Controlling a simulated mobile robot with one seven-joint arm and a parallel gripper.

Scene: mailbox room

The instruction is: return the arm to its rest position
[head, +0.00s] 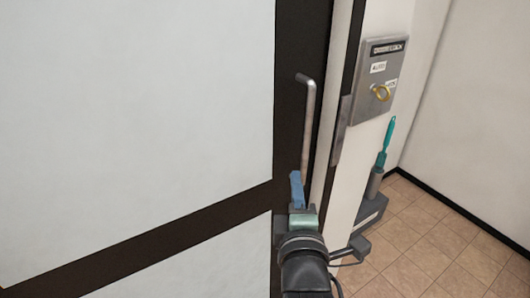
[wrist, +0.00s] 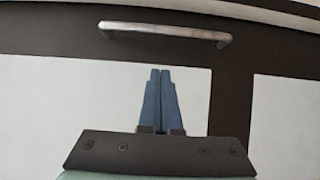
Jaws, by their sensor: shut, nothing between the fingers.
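My gripper (head: 297,178) is at the lower middle of the head view, in front of the dark door frame, overlapping the lower end of the handle in the picture. In the wrist view its two blue fingers (wrist: 160,72) are together with nothing between them. A metal bar handle (head: 308,125) runs upright on the door in the head view. It also shows in the wrist view (wrist: 165,31), beyond the fingertips with a visible gap. My forearm comes up from the bottom edge of the head view.
A door with white panels (head: 140,100) and dark framing fills the left. Tiled floor (head: 435,235) is open at right.

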